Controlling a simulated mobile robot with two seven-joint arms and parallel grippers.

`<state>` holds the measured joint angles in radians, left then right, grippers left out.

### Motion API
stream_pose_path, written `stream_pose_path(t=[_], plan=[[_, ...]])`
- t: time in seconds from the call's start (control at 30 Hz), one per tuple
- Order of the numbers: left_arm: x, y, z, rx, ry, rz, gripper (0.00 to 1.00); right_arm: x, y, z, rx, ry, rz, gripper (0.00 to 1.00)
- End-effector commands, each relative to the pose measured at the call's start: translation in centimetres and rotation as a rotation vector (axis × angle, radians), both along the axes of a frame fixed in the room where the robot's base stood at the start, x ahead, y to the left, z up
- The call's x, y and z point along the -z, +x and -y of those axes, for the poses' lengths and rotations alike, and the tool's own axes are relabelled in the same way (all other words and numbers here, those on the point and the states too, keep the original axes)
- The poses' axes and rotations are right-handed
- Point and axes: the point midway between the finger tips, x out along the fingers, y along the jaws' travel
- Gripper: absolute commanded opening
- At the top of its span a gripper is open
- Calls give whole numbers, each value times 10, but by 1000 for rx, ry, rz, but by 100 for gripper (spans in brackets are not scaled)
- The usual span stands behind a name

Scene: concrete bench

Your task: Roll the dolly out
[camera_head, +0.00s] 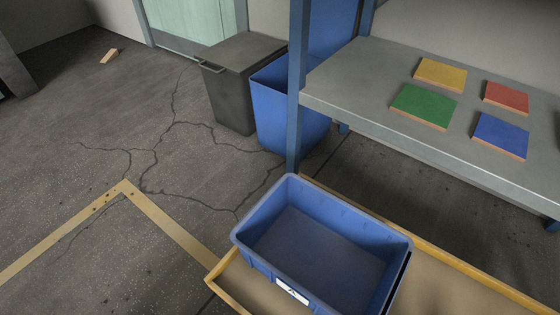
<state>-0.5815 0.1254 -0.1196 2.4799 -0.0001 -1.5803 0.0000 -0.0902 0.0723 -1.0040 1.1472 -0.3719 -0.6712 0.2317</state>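A low, flat wooden platform with a raised yellow-tan edge (452,258), which looks like the dolly, is at the bottom right, partly cut off by the frame. An empty open blue crate (318,252) with a white label on its front stands on its left part. The platform's back edge runs alongside the grey bench, just in front of it. Its wheels and any handle are not visible. Neither of my grippers is in view.
The grey bench (370,105) on blue posts holds yellow, red, green and blue squares. A dark lidded bin (237,90) and an open blue bin (285,110) stand behind. Tan tape (165,222) marks a corner on the cracked floor. The floor at left is mostly clear, with a small wedge (109,56).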

Motion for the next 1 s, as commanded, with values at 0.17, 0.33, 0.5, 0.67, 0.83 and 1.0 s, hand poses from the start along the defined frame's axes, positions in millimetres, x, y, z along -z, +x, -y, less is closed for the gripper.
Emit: stream_pose_path(t=[0.17,0.33,0.5,0.67,0.83,1.0], plan=[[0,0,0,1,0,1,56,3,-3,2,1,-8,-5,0],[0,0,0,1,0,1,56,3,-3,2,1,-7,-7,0],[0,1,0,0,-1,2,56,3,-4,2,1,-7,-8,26],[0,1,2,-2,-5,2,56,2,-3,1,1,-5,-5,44],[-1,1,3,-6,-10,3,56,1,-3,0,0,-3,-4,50],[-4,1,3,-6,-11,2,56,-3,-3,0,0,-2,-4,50]])
